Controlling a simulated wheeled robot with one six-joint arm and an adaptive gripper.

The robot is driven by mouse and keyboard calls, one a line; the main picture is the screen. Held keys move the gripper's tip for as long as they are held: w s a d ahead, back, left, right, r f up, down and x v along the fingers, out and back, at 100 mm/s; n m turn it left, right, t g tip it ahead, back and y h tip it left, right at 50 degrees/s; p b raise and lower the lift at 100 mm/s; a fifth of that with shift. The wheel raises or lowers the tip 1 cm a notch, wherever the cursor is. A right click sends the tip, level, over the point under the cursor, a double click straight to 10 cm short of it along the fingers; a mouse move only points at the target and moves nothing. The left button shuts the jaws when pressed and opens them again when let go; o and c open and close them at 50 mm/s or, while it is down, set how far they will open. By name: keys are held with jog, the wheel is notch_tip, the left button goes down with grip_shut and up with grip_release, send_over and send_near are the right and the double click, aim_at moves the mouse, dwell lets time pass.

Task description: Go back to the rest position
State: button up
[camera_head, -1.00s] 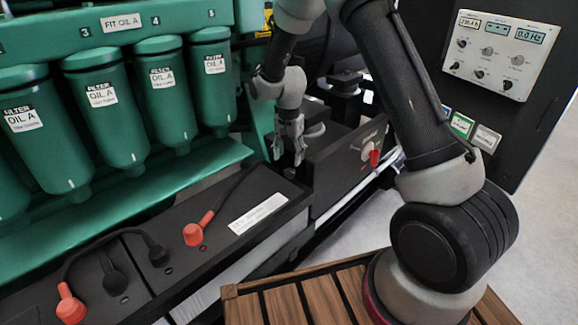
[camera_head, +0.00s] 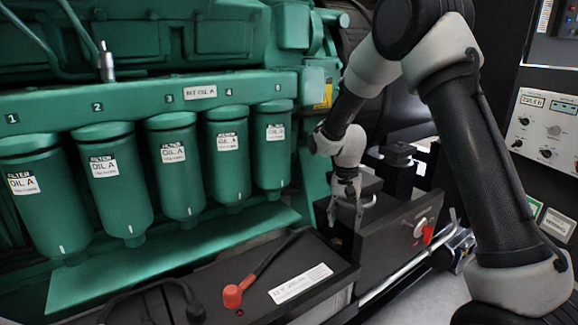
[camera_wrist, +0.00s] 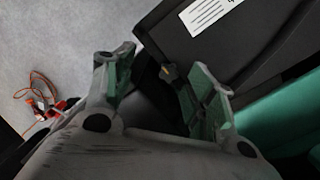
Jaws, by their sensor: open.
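My gripper (camera_head: 346,212) hangs from my folded arm in the head view, fingers pointing down. It is open and empty, beside the black box with the red-handled switch (camera_head: 428,236) and right of the green filter row. In the wrist view my gripper (camera_wrist: 158,82) has its two fingers spread, with dark surfaces behind them and nothing between them that I can see held.
Several green oil filters (camera_head: 177,170) hang at left on the green engine. A black battery (camera_head: 345,275) with a red terminal cap (camera_head: 233,296) lies below. A control panel (camera_head: 548,130) stands at right. An orange cable (camera_wrist: 38,92) lies on grey floor.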

jog(key=s+d+r+n+t, duration=0.1)
jog(key=s+d+r+t, duration=0.1)
jog(key=s+d+r, duration=0.2)
jog(key=s+d+r+n+t, duration=0.1)
jog(key=s+d+r, duration=0.4)
jog(key=s+r, duration=0.6)
jog(key=s+d+r+n+t, duration=0.2)
jog(key=s+d+r, duration=0.3)
jog(key=s, duration=1)
notch_tip(320, 180, up, 3)
jog(key=shift+r+n+t, duration=0.2)
jog(key=shift+n+t, duration=0.1)
jog(key=shift+n, duration=0.2)
jog(key=shift+c, duration=0.5)
